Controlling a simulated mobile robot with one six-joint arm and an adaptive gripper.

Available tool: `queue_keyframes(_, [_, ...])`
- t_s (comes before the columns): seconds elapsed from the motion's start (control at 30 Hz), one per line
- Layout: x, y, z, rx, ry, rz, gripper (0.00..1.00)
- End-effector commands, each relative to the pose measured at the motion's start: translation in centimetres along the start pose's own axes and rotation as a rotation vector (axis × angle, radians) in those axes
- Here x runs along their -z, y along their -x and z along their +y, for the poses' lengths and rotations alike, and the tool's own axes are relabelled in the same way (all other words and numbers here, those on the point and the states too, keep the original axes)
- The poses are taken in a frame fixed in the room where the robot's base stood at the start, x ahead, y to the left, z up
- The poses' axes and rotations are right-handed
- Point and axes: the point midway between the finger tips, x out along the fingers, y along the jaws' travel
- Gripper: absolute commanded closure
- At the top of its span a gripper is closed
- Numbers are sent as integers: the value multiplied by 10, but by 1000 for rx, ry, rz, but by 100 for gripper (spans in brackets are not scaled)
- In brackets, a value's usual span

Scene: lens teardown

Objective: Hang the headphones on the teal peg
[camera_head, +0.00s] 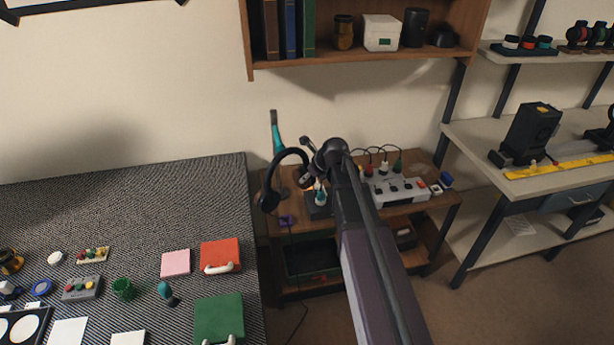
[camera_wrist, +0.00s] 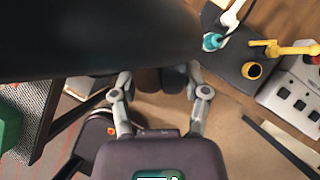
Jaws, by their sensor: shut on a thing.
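The black headphones (camera_head: 291,153) hang from my gripper (camera_head: 312,152) in the head view, with the band arched up and one ear cup (camera_head: 268,201) low on the left. The teal peg (camera_head: 276,132) stands upright just behind the band, at the left end of the wooden side table. The band overlaps the peg in the picture; I cannot tell whether they touch. In the wrist view my gripper's fingers (camera_wrist: 162,100) are closed around a dark part of the headphones (camera_wrist: 160,78). A large dark shape fills the top left there.
The side table (camera_head: 425,207) also bears a grey power strip (camera_head: 400,190) with plugs and a dark holder with a teal-tipped tool (camera_wrist: 212,42). A dark-topped workbench (camera_head: 130,210) stands left. A wall shelf (camera_head: 350,60) hangs above. Shelving stands right.

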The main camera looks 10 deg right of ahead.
Motion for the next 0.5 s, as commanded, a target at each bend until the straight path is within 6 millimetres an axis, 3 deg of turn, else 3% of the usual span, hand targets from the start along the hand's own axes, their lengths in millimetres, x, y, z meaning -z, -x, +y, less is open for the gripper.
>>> queue_keyframes(0.5, [-9,-2,4,21,-28,-40,100])
